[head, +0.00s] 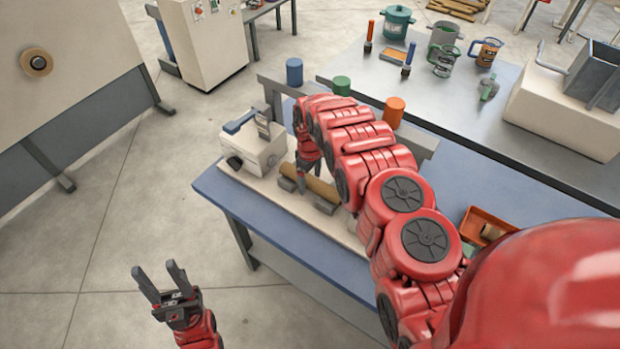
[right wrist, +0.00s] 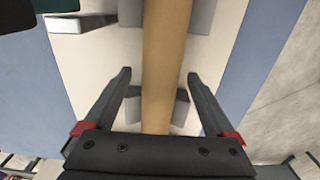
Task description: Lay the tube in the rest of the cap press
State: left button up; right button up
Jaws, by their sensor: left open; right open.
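The tan tube (head: 322,190) lies along the pale base of the cap press (head: 262,155). In the right wrist view the tube (right wrist: 166,55) runs up the picture between the grey blocks of the rest (right wrist: 203,15), and it appears to sit in them. My right gripper (right wrist: 158,76) is open, one finger on each side of the tube with gaps visible. In the head view my right gripper (head: 302,182) is partly hidden by my arm. My left gripper (head: 158,276) is open and empty, off the table over the floor at lower left.
Blue, green and orange caps (head: 294,72) stand on a grey rail behind the blue table (head: 265,222). An orange bin (head: 484,226) is at right. A grey bench (head: 395,82) with mugs and tools stands behind.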

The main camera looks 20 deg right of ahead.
notch_tip(320, 180, up, 5)
jog(key=shift+w+b, duration=0.1)
jog(key=shift+b, duration=0.95)
notch_tip(320, 180, up, 4)
jog(key=shift+r+p, duration=0.25)
jog(key=shift+p, duration=0.3)
notch_tip(320, 180, up, 7)
jog(key=p, duration=0.8)
send_over(310, 177)
jog(key=shift+r, duration=0.5)
notch_tip(310, 177, up, 7)
jog(key=p, duration=0.6)
